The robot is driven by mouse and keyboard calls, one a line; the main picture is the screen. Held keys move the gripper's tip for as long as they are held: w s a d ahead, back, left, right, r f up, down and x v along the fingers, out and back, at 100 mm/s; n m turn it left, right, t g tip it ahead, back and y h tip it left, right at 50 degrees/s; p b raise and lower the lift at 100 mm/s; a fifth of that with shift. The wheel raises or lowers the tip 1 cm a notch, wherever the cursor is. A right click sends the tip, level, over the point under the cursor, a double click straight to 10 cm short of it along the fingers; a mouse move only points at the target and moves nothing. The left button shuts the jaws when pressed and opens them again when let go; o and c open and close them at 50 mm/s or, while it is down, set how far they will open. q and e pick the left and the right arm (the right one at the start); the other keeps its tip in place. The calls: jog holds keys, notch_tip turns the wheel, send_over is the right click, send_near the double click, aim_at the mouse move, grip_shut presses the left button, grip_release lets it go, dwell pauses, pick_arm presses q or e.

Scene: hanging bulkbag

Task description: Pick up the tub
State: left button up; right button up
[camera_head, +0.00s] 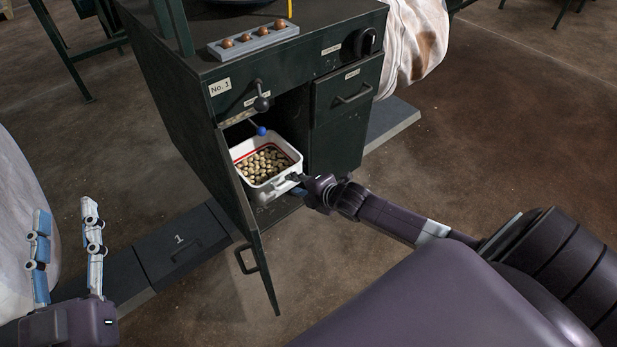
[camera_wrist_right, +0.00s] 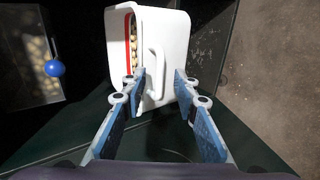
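The white tub (camera_head: 268,187) stands in the lower opening of the dark green cabinet, filled with small round brown and pale pieces. It has a red line around its inside and a handle on the near side. In the right wrist view the white tub (camera_wrist_right: 190,50) appears with its handle (camera_wrist_right: 155,72) facing me. My right gripper (camera_head: 298,183) is at this handle. Its fingers (camera_wrist_right: 157,82) are apart, one on each side of the handle; I cannot tell whether they touch it. My left gripper (camera_head: 65,208) is open and empty at the lower left, far from the tub.
The cabinet door (camera_head: 250,235) hangs open to the left of the tub. A blue-knobbed lever (camera_head: 261,131) hangs above the tub. A closed drawer (camera_head: 347,93) is at right. White bulk bags stand at both sides.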

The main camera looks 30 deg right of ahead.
jog(key=v, duration=0.9)
jog(key=shift+s, duration=0.2)
